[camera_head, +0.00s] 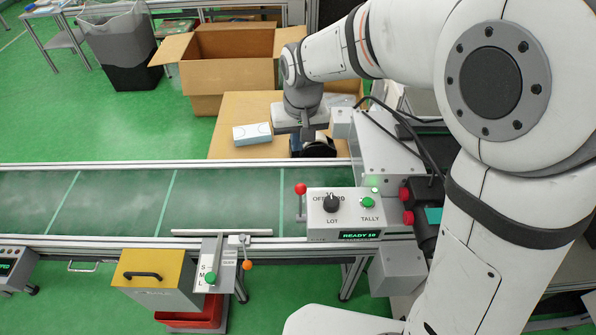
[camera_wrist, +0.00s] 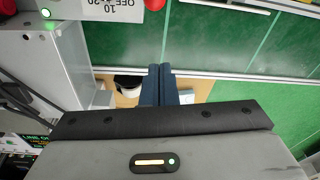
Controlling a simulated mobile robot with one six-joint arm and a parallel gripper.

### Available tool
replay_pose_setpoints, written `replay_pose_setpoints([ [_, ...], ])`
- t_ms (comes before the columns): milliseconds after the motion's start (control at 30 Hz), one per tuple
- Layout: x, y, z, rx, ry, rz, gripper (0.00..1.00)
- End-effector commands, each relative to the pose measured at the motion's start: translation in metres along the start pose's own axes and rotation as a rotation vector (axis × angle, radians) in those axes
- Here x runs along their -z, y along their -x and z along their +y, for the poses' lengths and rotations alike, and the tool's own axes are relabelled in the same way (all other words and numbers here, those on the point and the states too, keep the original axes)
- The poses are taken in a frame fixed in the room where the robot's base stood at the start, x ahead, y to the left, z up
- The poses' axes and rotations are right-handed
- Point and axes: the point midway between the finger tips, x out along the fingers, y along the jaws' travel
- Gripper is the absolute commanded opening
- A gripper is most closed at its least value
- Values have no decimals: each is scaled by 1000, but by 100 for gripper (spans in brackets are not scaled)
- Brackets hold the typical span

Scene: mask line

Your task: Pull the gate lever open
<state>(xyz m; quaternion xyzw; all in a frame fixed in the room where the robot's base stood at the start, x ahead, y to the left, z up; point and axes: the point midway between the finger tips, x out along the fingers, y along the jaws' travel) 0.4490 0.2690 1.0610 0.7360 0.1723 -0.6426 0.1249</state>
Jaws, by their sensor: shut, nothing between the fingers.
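Two small levers show in the head view. One has a red ball knob (camera_head: 300,189) and stands upright at the left side of the grey control box (camera_head: 345,222). The other has an orange knob (camera_head: 247,265) and hangs down beside the small panel (camera_head: 215,262) at the belt's near edge. I cannot tell from any label which is the gate lever. The red knob also shows at the top edge of the wrist view (camera_wrist: 155,4). My gripper (camera_head: 306,122) is beyond the belt, apart from both levers. Its blue fingers (camera_wrist: 160,68) are together and empty.
The green conveyor belt (camera_head: 120,204) lies between the levers and my gripper. A white carton (camera_head: 252,133) and a dark object (camera_head: 313,146) sit on the brown surface (camera_head: 230,112) by the gripper. A cardboard box (camera_head: 222,70) stands behind.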

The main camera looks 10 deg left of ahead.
Motion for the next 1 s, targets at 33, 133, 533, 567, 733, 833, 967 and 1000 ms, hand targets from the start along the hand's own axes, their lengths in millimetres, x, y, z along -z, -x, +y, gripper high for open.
replay_pose_setpoints([
  [33, 0, -1, 0, 0, 0, 0, 0],
  [133, 0, -6, 0, 0, -1, -1, 0],
  [533, -1, -82, 1, -2, -1, -7, 0],
  [567, -1, -88, 1, -1, -1, -6, 0],
  [733, -16, -91, 1, 0, 0, 0, 0],
  [833, -28, -88, 1, 0, 0, 0, 0],
  [967, -36, -86, 1, -1, -1, 0, 0],
  [1000, -37, -86, 1, -1, -1, 0, 0],
])
